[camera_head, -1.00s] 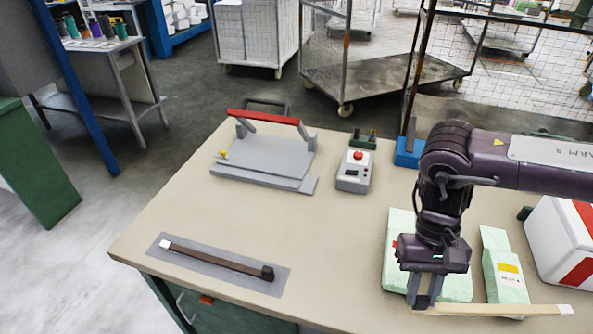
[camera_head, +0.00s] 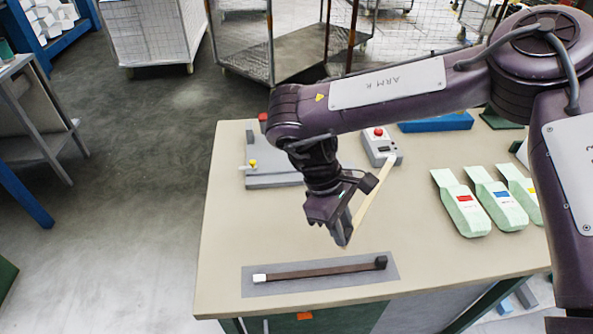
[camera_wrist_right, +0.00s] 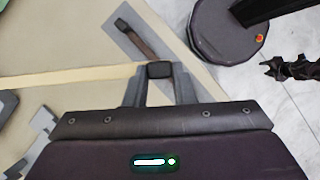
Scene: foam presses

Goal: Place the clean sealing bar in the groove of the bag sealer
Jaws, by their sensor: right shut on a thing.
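A cream sealing bar (camera_head: 372,198) with a dark end block (camera_wrist_right: 159,70) is in my right gripper (camera_head: 343,236), which is shut on that end. The bar slants up and back from the fingers above the table. The bag sealer (camera_head: 272,182), a grey base with a yellow knob, stands behind; my right arm hides its groove and most of its red handle. A brown bar (camera_head: 322,271) with one white and one black end lies on a grey mat (camera_head: 270,290) at the front. A dark shape, apparently my left gripper (camera_wrist_right: 268,70), shows small in the wrist view.
A control box (camera_head: 381,150) with a red button stands right of the sealer. Several pale green packs (camera_head: 463,208) lie on the right of the table (camera_head: 225,235). A blue tray (camera_head: 436,122) is at the back. The table's left front is clear.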

